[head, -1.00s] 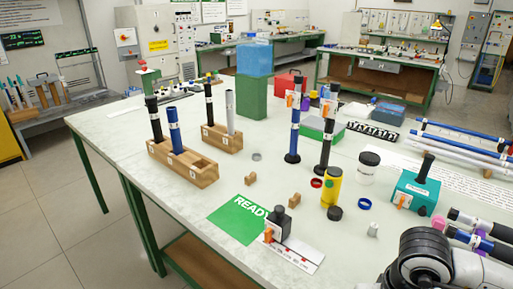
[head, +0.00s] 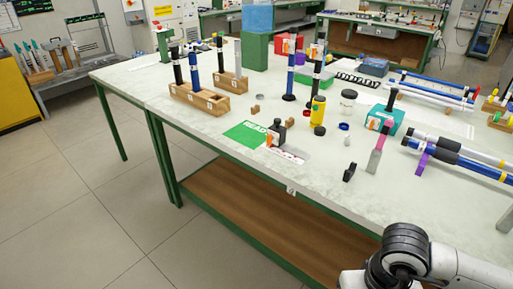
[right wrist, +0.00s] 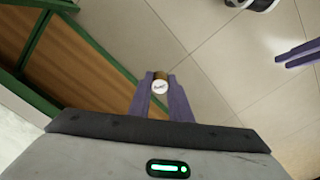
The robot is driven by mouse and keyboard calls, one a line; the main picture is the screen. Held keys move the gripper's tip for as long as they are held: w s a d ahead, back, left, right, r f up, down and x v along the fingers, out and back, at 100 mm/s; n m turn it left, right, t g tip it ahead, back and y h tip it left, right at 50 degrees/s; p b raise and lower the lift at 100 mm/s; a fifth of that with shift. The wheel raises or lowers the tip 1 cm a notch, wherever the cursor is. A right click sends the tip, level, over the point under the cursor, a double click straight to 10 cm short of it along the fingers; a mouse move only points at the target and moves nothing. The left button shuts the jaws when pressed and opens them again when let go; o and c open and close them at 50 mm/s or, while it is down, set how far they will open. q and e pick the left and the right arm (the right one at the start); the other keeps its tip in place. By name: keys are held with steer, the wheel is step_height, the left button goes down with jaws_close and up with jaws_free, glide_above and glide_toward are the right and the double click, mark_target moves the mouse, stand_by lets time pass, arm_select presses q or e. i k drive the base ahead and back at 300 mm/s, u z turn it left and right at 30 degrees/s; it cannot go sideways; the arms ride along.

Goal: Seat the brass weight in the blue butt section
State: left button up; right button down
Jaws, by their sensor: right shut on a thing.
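My right gripper (right wrist: 161,90) has purple fingers shut on a small brass weight (right wrist: 162,75) with a white printed end, held over the floor beside the table. A blue tube (head: 194,70) stands upright in the front wooden block (head: 215,103). Another blue tube (head: 291,77) stands on a dark foot further right. I cannot tell for certain which is the butt section. Two purple fingers at the right edge of the right wrist view look like my left gripper (right wrist: 279,61), apart and empty.
The table's front edge (head: 292,190) and lower wooden shelf (head: 235,215) lie near my right arm. A green READY mat (head: 243,134), yellow cylinder (head: 318,110), teal box (head: 384,121) and racked rods (head: 470,165) are on the table. Bare tabletop lies at front right.

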mark_target(193, 60)
steer(key=u, duration=0.8)
steer(key=i, duration=0.8)
steer(key=u, duration=0.75)
